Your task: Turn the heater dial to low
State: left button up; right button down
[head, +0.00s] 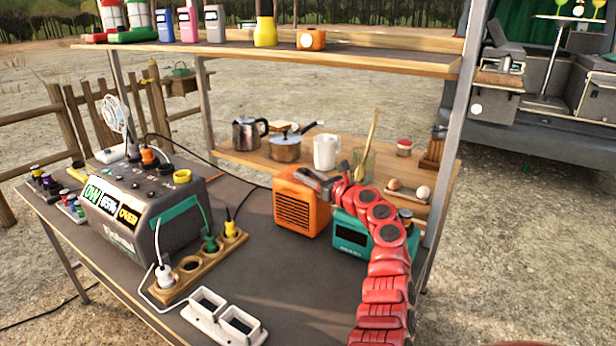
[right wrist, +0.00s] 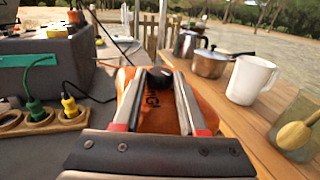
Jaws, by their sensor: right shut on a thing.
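The orange heater (head: 296,218) stands on the dark table with its slatted grille facing front. My red right arm reaches over from the right, and my right gripper (head: 312,180) is at the top of the heater. In the right wrist view the heater's orange top (right wrist: 153,108) lies below the jaws. The black dial (right wrist: 159,78) sits between the two fingertips of the right gripper (right wrist: 160,76), which is shut on it. The dial's setting marks cannot be read, and in the head view the gripper hides the dial. My left gripper is not in view.
A teal box (head: 350,238) stands right beside the heater, partly behind my arm. A grey power station (head: 145,210) with plugged cables is at left. A wooden shelf behind holds a kettle (head: 249,132), a saucepan (head: 285,149) and a white mug (head: 326,152).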

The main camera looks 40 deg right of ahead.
jog(key=shift+c, duration=2.3)
grip_release()
jog(key=shift+f, duration=0.3)
jog(key=shift+r, duration=0.1)
jog(key=shift+s+d, duration=0.1)
jog(key=shift+s, duration=0.2)
jog(key=s, duration=0.5)
jog(key=s+d, duration=0.1)
jog(key=s, duration=1)
jog(key=shift+d, duration=0.4)
jog(key=shift+s, duration=0.35)
